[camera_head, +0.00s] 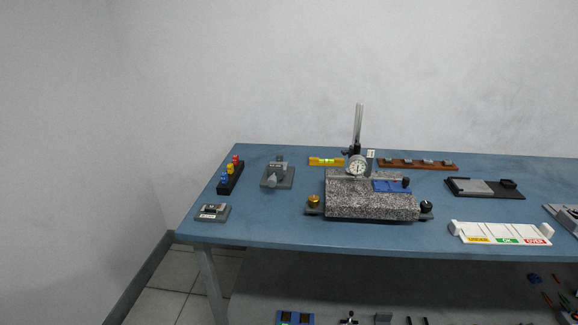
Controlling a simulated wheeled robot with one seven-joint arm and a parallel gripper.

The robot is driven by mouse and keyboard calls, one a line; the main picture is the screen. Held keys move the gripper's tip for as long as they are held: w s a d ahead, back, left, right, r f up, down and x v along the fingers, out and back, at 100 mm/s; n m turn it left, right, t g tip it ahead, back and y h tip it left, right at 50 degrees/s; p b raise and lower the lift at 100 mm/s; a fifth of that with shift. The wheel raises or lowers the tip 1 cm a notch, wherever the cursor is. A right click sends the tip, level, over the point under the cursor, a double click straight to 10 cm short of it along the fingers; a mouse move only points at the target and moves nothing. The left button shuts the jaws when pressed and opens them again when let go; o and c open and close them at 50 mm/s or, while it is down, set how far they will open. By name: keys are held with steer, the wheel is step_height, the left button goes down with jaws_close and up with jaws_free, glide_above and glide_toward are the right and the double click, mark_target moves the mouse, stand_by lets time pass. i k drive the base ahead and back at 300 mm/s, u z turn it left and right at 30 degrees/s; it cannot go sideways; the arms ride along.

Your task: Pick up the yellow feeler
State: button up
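A small yellow piece (230,168), which looks like the yellow feeler, stands in a black holder (229,184) at the left end of the blue table. A red piece (236,159) stands behind it in the same holder, and a blue piece (224,177) in front of it. The pieces are small here and their exact shapes are hard to tell. My gripper is not in view.
The blue table (280,232) also bears a grey device (278,175), a small grey block (212,212), a speckled granite block (360,205) with a dial gauge (357,166), a yellow level (325,161) and a white sorting tray (500,233). Bare tabletop surrounds the holder.

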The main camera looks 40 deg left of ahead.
mark_target(230, 167)
steer(key=z, duration=0.35)
steer(key=i, duration=1.15)
steer(key=u, duration=3.15)
steer(key=i, duration=1)
steer(key=z, duration=0.05)
